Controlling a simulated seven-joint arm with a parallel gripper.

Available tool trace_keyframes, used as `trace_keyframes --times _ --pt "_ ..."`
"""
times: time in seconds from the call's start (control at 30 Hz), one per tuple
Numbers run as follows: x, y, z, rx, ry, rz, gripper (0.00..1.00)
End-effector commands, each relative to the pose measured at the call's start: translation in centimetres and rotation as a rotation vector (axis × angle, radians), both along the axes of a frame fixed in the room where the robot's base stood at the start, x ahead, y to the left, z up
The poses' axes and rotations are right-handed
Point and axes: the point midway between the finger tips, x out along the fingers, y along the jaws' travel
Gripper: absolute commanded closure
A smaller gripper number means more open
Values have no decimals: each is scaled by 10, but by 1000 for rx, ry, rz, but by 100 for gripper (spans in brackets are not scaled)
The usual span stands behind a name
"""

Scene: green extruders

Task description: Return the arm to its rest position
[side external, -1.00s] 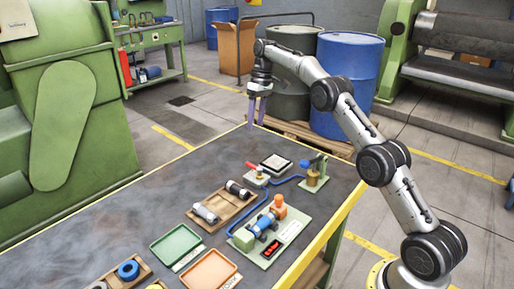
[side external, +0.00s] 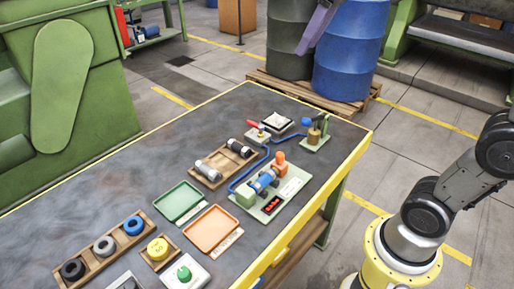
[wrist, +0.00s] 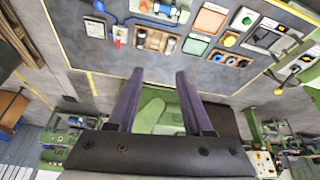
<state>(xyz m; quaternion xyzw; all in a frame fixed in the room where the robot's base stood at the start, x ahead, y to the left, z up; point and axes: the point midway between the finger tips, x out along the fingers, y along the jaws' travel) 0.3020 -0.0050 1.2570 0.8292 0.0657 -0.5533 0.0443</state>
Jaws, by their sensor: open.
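My gripper (side external: 308,42) hangs at the top edge of the side view, in front of the drums. Only its purple fingers show there; most of my arm above it is out of frame. In the wrist view my gripper (wrist: 158,78) has its two purple fingers spread apart with nothing between them. It is clear of the workbench (side external: 130,190), whose edge lies beyond the fingertips in the wrist view.
On the bench are a green tray (side external: 178,202), an orange tray (side external: 212,230), a wooden tray with cylinders (side external: 224,164), a ring rack (side external: 103,246) and a valve fixture (side external: 272,190). A blue drum (side external: 348,55) and a dark drum (side external: 290,45) stand behind on a pallet.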

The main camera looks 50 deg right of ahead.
Motion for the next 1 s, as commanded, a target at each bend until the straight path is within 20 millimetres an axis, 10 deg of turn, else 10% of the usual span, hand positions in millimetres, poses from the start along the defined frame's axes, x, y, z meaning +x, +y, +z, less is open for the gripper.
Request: trace_keyframes --times 0.4,0.63,1.0 --pt "-131 10 -116 -9 -89 -68 49" --pt "-146 5 -170 -5 -65 -131 49" --pt "-138 4 -166 8 -98 -160 49"
